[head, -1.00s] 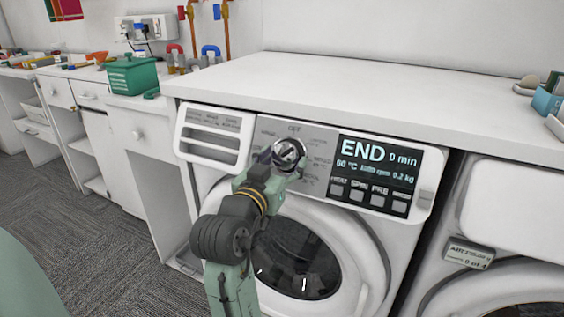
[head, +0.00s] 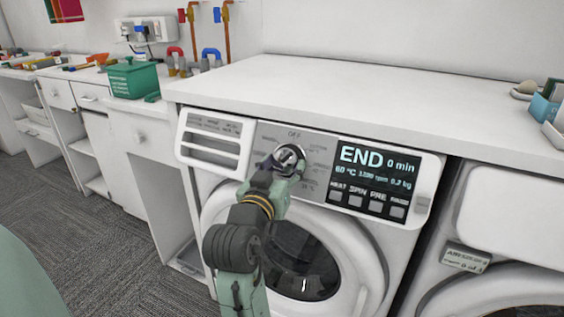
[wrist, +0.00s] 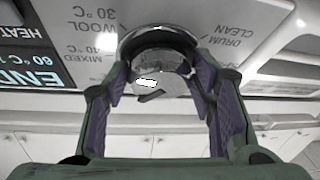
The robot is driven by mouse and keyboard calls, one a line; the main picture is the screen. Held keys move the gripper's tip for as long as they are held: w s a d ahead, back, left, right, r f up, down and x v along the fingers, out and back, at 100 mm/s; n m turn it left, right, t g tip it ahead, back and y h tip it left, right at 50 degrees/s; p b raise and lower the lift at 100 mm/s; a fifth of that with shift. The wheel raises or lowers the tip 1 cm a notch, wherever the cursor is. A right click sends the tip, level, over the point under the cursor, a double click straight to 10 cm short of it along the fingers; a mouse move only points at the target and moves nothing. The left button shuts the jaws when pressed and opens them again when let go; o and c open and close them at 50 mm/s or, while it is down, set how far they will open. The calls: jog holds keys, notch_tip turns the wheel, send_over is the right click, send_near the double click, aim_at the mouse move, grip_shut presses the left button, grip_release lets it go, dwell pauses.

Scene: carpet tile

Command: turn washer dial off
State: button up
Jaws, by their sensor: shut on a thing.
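The washer (head: 330,215) is white with a round glass door below a grey control panel. Its silver dial (head: 290,155) sits left of the display, under the OFF mark. In the wrist view the dial (wrist: 160,75) lies between the two purple-padded fingers of my gripper (wrist: 162,95). My gripper (head: 283,165) is shut on the dial, with a finger against each side. The gripper hides part of the dial and some nearby labels in the head view. The display (head: 377,170) reads END, 0 min.
A white worktop (head: 380,105) runs above the washer. A second machine (head: 510,225) stands to the right. Carpet floor (head: 75,230) is open at the left.

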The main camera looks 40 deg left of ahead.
aim_at(287, 168)
jog(key=n+p, duration=0.2)
jog(key=n+g+y+p, duration=0.1)
jog(key=n+p, duration=0.1)
jog(key=n+g+y+p, duration=0.1)
jog(key=n+p, duration=0.1)
jog(key=shift+w+d+r, duration=0.15)
jog(key=shift+d+r, duration=0.2)
jog(key=shift+r, duration=0.05)
jog(key=n+g+p, duration=0.1)
jog(key=n+p, duration=0.1)
jog(key=p, duration=0.1)
jog(key=shift+f+n+y, duration=0.1)
jog(key=shift+n+y, duration=0.2)
jog(key=shift+y, duration=0.1)
jog(key=o, duration=1.1)
notch_tip(287, 168, up, 9)
jog(key=shift+d+f, duration=0.1)
jog(key=shift+f, duration=0.05)
jog(key=shift+r, duration=0.6)
